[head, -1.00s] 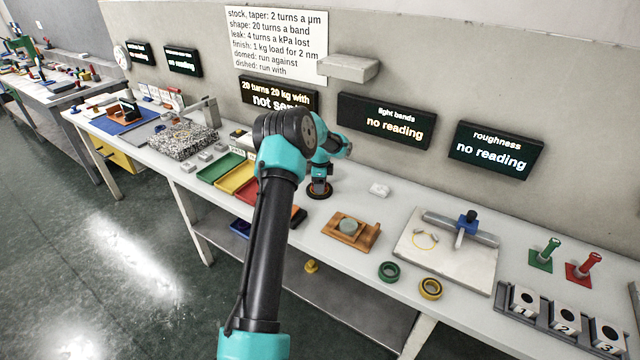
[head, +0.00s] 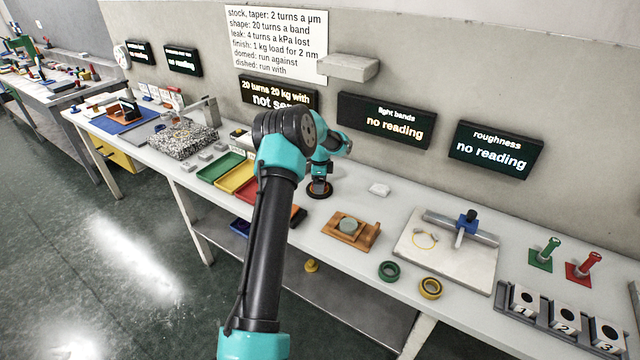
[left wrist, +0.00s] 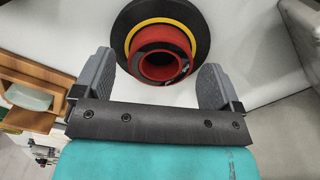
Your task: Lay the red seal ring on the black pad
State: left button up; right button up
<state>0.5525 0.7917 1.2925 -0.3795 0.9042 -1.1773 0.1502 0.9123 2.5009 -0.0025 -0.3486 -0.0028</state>
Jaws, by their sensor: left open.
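In the left wrist view the red seal ring (left wrist: 161,64) lies on a round black pad (left wrist: 199,22) with a yellow circle on it. The ring appears to sit flat, inside the yellow circle. My left gripper (left wrist: 157,66) is open, with one grey finger on each side of the ring and visible gaps between. In the head view my left gripper (head: 321,172) is low over the black pad (head: 320,194), and the ring is mostly hidden there. My right gripper is not in view.
A wooden holder (head: 365,238) with a grey-green disc stands right of the pad. Green (head: 389,271) and yellow (head: 430,288) rings lie near the front edge. A white block (head: 379,189) lies behind. Coloured trays (head: 221,167) are at left. White bench top around the pad is mostly free.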

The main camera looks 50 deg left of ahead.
pick_arm(q)
notch_tip(320, 180, up, 11)
jog(key=shift+r, duration=0.2)
dwell(0.6)
